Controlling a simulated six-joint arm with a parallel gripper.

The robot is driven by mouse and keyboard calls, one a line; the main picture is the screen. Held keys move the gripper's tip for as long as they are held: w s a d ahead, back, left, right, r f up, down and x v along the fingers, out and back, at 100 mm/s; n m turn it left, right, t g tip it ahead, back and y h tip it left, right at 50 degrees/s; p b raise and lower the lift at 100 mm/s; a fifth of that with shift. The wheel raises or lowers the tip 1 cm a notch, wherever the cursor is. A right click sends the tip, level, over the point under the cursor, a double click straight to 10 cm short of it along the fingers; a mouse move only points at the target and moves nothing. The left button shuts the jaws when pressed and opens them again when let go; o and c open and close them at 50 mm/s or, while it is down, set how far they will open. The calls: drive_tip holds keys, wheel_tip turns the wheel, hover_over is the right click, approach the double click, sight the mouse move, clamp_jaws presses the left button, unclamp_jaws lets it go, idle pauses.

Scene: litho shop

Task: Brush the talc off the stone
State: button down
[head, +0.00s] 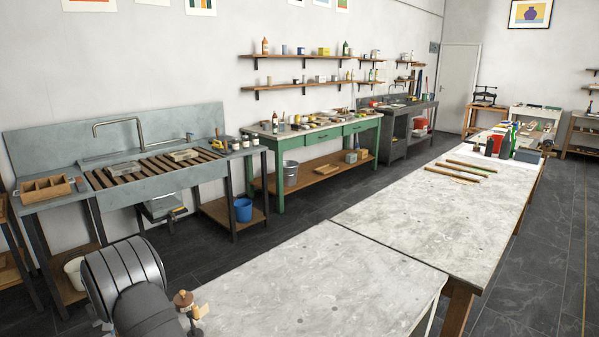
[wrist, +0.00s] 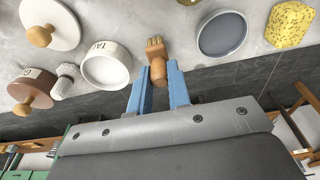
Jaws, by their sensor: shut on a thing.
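My gripper (wrist: 158,82) has two blue fingers. In the wrist view they are shut on a small wooden brush (wrist: 157,64), with its pale tip pointing away from the gripper. A white pot marked "TAL" (wrist: 106,68) stands open just left of the brush, and its inside looks white. Two grey slabs that look like stones, a left one (head: 124,169) and a right one (head: 184,155), lie on the slatted sink in the head view. I cannot make out talc on either. In the head view my arm hides most of the gripper.
Near the pot are a white lid (wrist: 62,18), a brown pot or lid (wrist: 34,84), a white-headed tool (wrist: 66,72), a blue-grey dish (wrist: 222,34) and a yellow sponge (wrist: 289,24). The near grey worktop (head: 310,285) is largely bare. Wooden bars (head: 452,174) lie on the far worktop.

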drive_tip(key=shift+r, duration=2.2)
